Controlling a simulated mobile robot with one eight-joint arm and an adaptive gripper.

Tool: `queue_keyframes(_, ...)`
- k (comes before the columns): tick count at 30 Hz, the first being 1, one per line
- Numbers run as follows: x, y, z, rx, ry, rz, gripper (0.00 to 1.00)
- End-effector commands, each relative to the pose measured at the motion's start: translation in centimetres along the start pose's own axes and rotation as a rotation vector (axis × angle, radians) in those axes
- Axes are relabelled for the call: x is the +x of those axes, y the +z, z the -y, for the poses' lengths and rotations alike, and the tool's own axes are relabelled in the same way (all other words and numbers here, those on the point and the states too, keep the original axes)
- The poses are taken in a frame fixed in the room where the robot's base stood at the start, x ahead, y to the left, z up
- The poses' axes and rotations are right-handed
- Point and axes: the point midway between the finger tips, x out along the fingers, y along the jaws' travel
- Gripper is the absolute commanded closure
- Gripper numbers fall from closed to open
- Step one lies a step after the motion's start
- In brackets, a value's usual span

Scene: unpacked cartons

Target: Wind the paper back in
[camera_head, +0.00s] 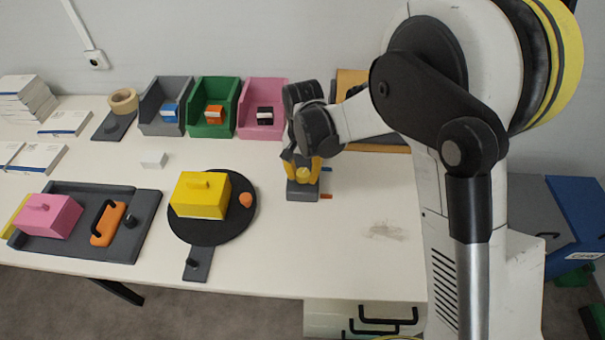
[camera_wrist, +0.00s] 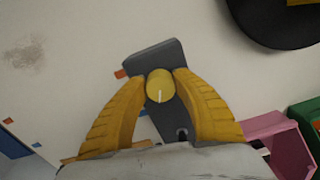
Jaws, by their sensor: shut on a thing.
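A small dark grey device (camera_head: 302,194) stands on the table right of centre, below my arm. It also shows in the wrist view (camera_wrist: 150,58). On its top is a round yellow knob (camera_wrist: 159,87) with a short white line mark. A small orange tab (camera_head: 327,196) and a small blue tab (camera_head: 327,169) stick out at the device's side. My gripper (camera_wrist: 160,82) has its yellow fingers on both sides of the knob and is shut on it. I cannot make out any paper strip at the device.
A black round turntable (camera_head: 212,230) with a yellow box (camera_head: 201,195) is to the left. Grey, green and pink bins (camera_head: 262,133) stand behind. A dark tray (camera_head: 75,251) holds a pink box and an orange handled block. Bare table lies to the device's front and right.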

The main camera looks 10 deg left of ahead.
Motion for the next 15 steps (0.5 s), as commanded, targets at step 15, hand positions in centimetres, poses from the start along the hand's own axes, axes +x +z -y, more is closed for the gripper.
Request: queue_keyframes(15, 0.06, 0.04, -0.14, -0.369, 0.001, 0.002, 0.97)
